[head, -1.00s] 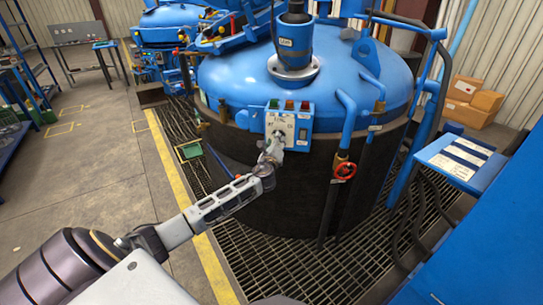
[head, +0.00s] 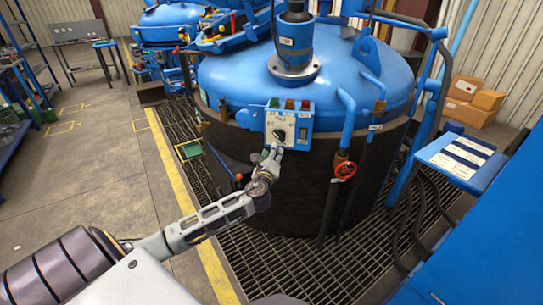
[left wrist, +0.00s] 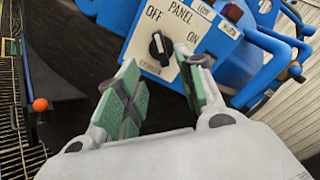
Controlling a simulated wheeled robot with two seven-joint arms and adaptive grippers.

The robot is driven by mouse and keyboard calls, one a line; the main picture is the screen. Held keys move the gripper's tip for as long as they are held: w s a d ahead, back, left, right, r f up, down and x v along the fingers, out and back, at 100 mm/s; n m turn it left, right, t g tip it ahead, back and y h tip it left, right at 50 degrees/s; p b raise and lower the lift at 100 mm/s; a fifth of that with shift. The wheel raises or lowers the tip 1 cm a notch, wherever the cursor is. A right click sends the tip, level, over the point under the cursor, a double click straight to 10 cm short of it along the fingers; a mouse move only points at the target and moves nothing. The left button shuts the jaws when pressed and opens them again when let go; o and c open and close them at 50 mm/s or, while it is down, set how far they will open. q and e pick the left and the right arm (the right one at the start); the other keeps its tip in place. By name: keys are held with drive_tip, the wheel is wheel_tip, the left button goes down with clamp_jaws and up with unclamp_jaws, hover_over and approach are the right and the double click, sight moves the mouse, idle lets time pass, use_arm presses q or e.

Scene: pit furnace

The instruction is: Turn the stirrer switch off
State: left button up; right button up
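The stirrer switch is a black rotary knob (head: 279,134) on the white face of a blue-edged panel (head: 303,130) on the furnace front. In the left wrist view the knob (left wrist: 160,47) sits between the OFF and ON labels. Its pale mark appears to point up toward OFF. My left gripper (head: 272,152) is just below the knob, apart from it. In the left wrist view the left gripper (left wrist: 163,92) has its green-padded fingers spread with nothing between them. My right gripper is not in view.
Indicator lamps (head: 289,104) top the panel. A red valve wheel (head: 345,171) and blue pipes stand to its right. The round blue furnace lid (head: 225,80) rises behind. Grating (head: 285,265) surrounds the furnace, with open floor (head: 90,190) to the left.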

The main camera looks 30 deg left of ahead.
use_arm(q)
drive_tip(key=shift+s+d, duration=0.15)
drive_tip(key=shift+s, duration=0.3)
drive_tip(key=shift+f, duration=0.1)
idle(0.4)
